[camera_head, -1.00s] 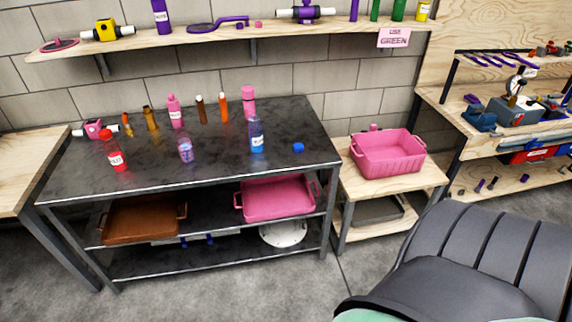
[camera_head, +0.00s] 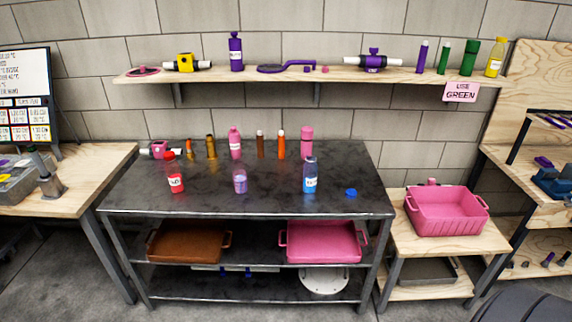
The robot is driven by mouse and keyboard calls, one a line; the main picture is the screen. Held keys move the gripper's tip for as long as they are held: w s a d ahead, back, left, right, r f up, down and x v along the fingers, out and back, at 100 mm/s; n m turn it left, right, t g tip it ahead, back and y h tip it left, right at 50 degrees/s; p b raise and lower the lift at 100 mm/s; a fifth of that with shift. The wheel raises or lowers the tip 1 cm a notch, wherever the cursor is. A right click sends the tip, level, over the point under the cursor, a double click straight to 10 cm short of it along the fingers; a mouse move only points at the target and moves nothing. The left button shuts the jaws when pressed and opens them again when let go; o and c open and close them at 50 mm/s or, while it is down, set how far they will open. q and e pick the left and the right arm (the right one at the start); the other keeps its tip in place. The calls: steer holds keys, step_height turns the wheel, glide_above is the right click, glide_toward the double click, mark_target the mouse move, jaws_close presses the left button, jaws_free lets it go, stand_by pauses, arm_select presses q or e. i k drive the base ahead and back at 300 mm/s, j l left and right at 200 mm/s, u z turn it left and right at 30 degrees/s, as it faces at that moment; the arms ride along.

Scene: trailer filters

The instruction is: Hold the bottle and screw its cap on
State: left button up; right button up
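A blue bottle (camera_head: 310,176) with a white label stands upright at the front right of the dark metal table (camera_head: 268,200). Its top looks uncapped, though it is small in view. A blue cap (camera_head: 351,193) lies on the table to the right of the bottle, apart from it. A red bottle (camera_head: 176,178) with a red top and a clear bottle with purple contents (camera_head: 240,182) stand to the left. Neither of my grippers shows in the head view.
Pink, brown and orange bottles stand along the table's back, including a pink one (camera_head: 306,142). A pink crate (camera_head: 446,212) sits on a low wooden stand at right. A wooden shelf (camera_head: 340,76) hangs above. Brown (camera_head: 188,245) and pink (camera_head: 322,245) trays lie below the tabletop.

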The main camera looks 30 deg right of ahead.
mark_target(310, 170)
steer(key=z, duration=1.45)
